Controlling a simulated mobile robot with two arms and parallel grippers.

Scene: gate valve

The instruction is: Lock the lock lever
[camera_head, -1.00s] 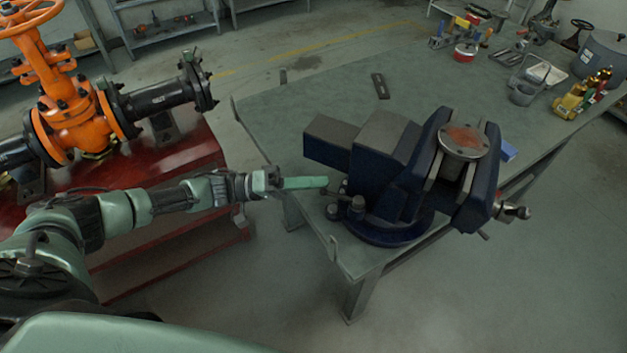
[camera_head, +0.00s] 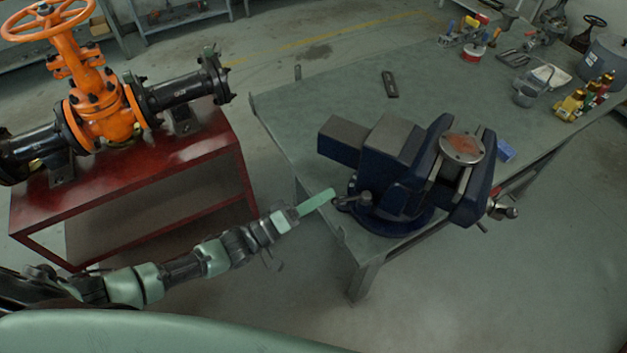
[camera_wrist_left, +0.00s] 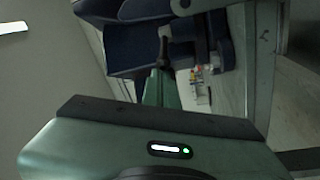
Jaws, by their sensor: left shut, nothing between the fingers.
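The lock lever (camera_head: 348,200) is a small dark handle at the left side of the base of a blue bench vise (camera_head: 405,165). The vise stands on the near corner of the green-grey workbench. My left gripper (camera_head: 330,193) is shut, its green fingers pointing at the lever from the left. The tip is right beside the lever; I cannot tell whether they touch. In the left wrist view the green fingers (camera_wrist_left: 160,92) reach toward a dark lever (camera_wrist_left: 163,48) under the blue vise body (camera_wrist_left: 140,35). My right gripper is not in view.
The workbench (camera_head: 300,110) has clear room left of the vise, with a dark flat piece (camera_head: 390,85) behind it. A blue block (camera_head: 506,150) lies right of the vise. An orange gate valve (camera_head: 95,100) sits on a red stand (camera_head: 150,170) at left.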

